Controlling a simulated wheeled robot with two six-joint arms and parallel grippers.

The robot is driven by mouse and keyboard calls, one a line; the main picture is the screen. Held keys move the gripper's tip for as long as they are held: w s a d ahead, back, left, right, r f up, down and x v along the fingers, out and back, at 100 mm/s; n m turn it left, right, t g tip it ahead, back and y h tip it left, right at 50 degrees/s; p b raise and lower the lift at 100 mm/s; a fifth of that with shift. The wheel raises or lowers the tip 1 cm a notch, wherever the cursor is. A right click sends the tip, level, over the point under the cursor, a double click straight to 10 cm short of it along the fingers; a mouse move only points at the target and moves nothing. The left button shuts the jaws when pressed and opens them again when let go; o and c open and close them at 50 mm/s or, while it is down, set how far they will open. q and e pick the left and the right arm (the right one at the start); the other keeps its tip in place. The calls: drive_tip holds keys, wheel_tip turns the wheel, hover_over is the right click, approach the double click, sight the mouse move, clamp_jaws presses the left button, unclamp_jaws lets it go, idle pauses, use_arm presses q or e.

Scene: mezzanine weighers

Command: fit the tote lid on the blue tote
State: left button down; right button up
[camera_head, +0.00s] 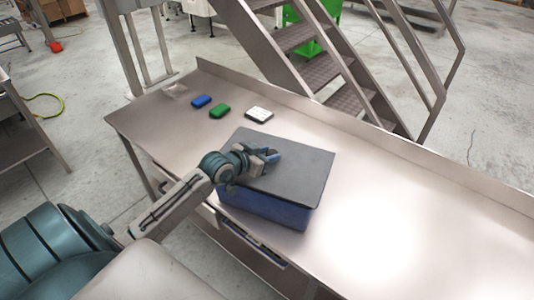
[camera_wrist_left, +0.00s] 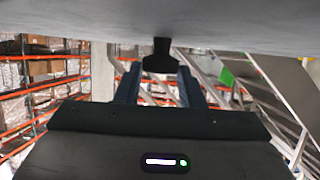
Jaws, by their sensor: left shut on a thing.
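The tote lid (camera_head: 297,169) is a flat dark grey panel lying over the top of the blue tote (camera_head: 265,207). Only the tote's near side shows below it; its rim and inside are hidden, so I cannot tell whether the lid is seated or just above. My left gripper (camera_head: 268,157) is at the lid's upper face, shut on its handle. In the left wrist view, the black handle (camera_wrist_left: 161,57) stands between the fingers, with the lid's grey surface (camera_wrist_left: 70,18) across the top. My right gripper is not in view.
The steel bench (camera_head: 420,225) is clear to the right of the tote. Beyond the tote lie a blue item (camera_head: 201,101), a green item (camera_head: 220,111) and a white item (camera_head: 259,114). A raised edge runs along the bench's back, with metal stairs (camera_head: 300,38) behind.

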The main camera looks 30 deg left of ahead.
use_arm(q)
drive_tip(key=shift+f, duration=0.4)
drive_tip(key=shift+f, duration=0.1)
drive_tip(key=c, duration=0.9)
unclamp_jaws()
drive_tip(key=shift+c, duration=0.2)
